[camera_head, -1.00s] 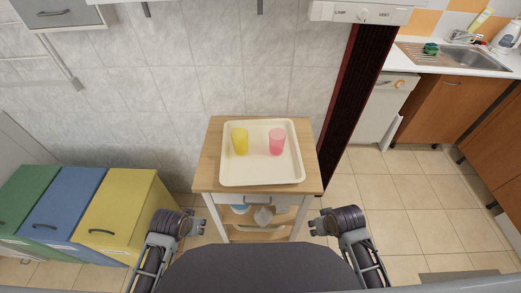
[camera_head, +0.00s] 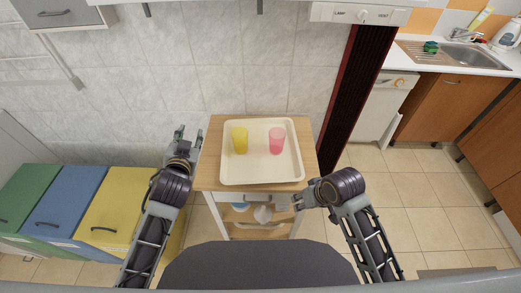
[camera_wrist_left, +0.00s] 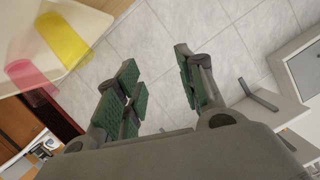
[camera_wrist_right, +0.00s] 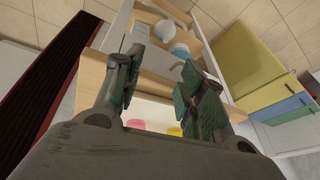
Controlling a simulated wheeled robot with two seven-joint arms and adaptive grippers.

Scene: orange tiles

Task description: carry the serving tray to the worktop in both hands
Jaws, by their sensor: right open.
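The cream serving tray (camera_head: 262,175) lies flat on a small wooden-topped trolley (camera_head: 210,178). A yellow cup (camera_head: 240,141) and a pink cup (camera_head: 276,141) stand upright on it; both also show in the left wrist view, yellow (camera_wrist_left: 63,40) and pink (camera_wrist_left: 30,78). My left gripper (camera_head: 190,133) is open and empty, left of the trolley top and apart from the tray. My right gripper (camera_head: 299,201) is open and empty at the trolley's front right corner, apart from the tray. In the right wrist view part of the tray (camera_wrist_right: 150,108) shows between the fingers.
Green (camera_head: 28,200), blue (camera_head: 62,205) and yellow (camera_head: 112,215) bins stand at the left. A white worktop with a sink (camera_head: 470,58) is at the far right. A dark red panel (camera_head: 355,95) stands right of the trolley. The tiled floor at right is clear.

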